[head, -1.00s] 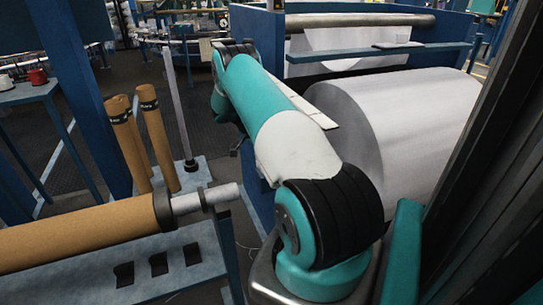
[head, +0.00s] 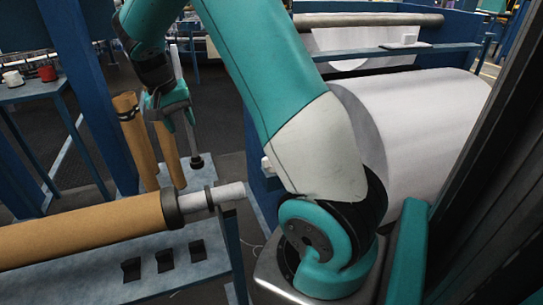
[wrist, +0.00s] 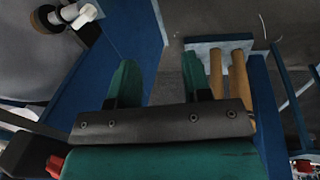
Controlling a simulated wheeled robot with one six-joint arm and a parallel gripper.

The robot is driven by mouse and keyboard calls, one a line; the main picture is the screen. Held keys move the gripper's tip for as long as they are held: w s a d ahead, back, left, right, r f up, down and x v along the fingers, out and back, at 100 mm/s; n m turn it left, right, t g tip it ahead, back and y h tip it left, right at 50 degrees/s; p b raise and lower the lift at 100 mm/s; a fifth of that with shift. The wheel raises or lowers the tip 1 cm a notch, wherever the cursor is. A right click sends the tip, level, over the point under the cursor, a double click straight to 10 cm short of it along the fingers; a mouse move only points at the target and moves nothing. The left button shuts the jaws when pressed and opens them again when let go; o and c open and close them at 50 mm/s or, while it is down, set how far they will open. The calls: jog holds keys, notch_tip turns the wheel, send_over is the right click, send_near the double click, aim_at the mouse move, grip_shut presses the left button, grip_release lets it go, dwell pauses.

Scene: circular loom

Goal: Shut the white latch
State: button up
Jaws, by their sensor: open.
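A small white part that looks like the latch (wrist: 80,16) shows at the upper left of the wrist view, by the blue frame's edge. A bit of white (head: 267,166), perhaps the same part, shows beside my arm in the head view. I cannot tell its exact position. My gripper (head: 180,122) hangs at the upper left of the head view, pointing down in front of the cardboard tubes. In the wrist view my gripper (wrist: 158,80) has its two green fingers apart with nothing between them. It is clear of the white part.
A large white roll (head: 430,130) lies in the blue frame (head: 262,190) on the right. A brown roll (head: 85,232) lies on a grey-blue bench at left. Brown upright tubes (head: 140,145) stand behind it. A side table (head: 30,92) holds spools. Dark floor lies between.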

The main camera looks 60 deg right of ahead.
jog(key=s+a+r+n+t+y+b, duration=0.1)
jog(key=s+a+r+n+y, duration=0.1)
jog(key=s+a+n, duration=0.55)
jog(key=s+a+r+n+t+y+b, duration=0.1)
jog(key=s+a+r+n+y+b, duration=0.15)
jog(key=s+a, duration=0.85)
jog(key=w+d+f+m+h+b, duration=0.2)
jog(key=w+d+m+b, duration=0.3)
jog(key=d, duration=0.3)
jog(key=w+d+f+m+h+b, duration=0.25)
jog(key=w+d+m, duration=0.25)
jog(key=d+m, duration=0.3)
jog(key=s+d+f+m+g+h+b, duration=0.1)
jog(key=s+d+m+b, duration=0.1)
jog(key=d+m, duration=0.45)
jog(key=s+d+f+m+g+h+b, duration=0.1)
jog(key=s+d+f+m+g+b, duration=0.2)
jog(key=d, duration=0.7)
jog(key=shift+m+t, duration=0.65)
jog(key=shift+t, duration=0.05)
jog(key=b+x, duration=0.2)
jog(key=x, duration=0.3)
jog(key=b+x, duration=0.2)
jog(key=x, duration=0.3)
jog(key=w+b+x, duration=0.1)
jog(key=b+x, duration=0.1)
jog(key=x, duration=0.3)
jog(key=shift+d+f, duration=0.15)
jog(key=shift+f, duration=0.2)
